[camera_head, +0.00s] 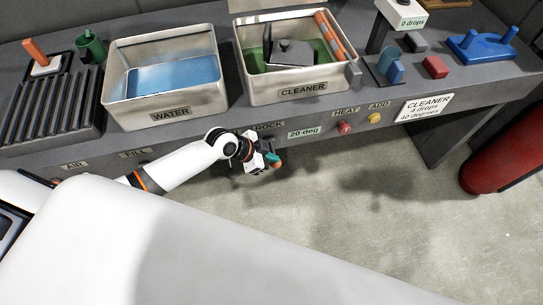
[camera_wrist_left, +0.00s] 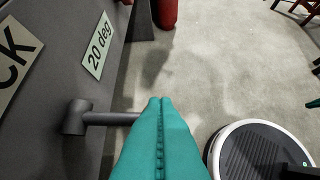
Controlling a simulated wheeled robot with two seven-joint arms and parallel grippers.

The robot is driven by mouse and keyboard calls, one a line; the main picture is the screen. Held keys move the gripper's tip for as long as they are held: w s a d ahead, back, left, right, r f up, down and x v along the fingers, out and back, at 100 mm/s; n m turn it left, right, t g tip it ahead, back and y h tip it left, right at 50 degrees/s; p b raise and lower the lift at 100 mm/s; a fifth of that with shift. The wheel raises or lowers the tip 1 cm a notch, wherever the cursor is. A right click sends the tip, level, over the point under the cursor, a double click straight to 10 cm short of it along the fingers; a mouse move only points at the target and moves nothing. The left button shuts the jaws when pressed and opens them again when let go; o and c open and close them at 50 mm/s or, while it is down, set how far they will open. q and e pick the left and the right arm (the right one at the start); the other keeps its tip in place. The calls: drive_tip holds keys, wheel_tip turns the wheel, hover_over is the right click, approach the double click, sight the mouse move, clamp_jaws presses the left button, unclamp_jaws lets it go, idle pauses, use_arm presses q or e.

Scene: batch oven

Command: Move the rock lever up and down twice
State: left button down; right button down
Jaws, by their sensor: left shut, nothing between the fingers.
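The rock lever (camera_wrist_left: 97,118) is a dark grey bar that sticks out from a round hub on the bench front in the left wrist view. Its outer end is hidden behind my teal fingers. My left gripper (camera_head: 274,161) is below the ROCK label (camera_head: 270,126) in the head view, where arm and gripper largely cover the lever. In the left wrist view the left gripper (camera_wrist_left: 160,102) has its fingers pressed together with nothing between them. It overlaps the lever's end; I cannot tell whether they touch. A teal patch at the right edge may be my right gripper (camera_wrist_left: 313,103).
Above is the cleaner basin (camera_head: 299,92) with a dark block inside. The water basin (camera_head: 170,114) is to its left. The 20 deg label (camera_head: 304,132), red button (camera_head: 345,128) and yellow button (camera_head: 374,118) are to the right. A red cylinder (camera_head: 502,163) stands on the floor.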

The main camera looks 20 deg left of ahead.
sight(273, 167)
use_arm(q)
drive_tip(key=shift+s+d+f+m+t+y+b, duration=0.1)
drive_tip(key=shift+s+f+m+t+y+b, duration=0.1)
drive_tip(key=shift+f+t+y, duration=0.25)
drive_tip(key=shift+s+d+f+m+t+y+b, duration=0.1)
drive_tip(key=shift+f+m+t+y+b, duration=0.2)
drive_tip(key=shift+f, duration=1.2)
drive_tip(key=shift+b, duration=0.3)
use_arm(e)
drive_tip(key=shift+s+d+f, duration=0.15)
drive_tip(key=shift+s+f, duration=0.05)
drive_tip(key=shift+f, duration=0.3)
drive_tip(key=shift+s+d+f, duration=0.1)
drive_tip(key=shift+s+f, duration=0.1)
drive_tip(key=shift+f, duration=0.25)
use_arm(q)
drive_tip(key=shift+f, duration=0.15)
drive_tip(key=shift+s, duration=0.1)
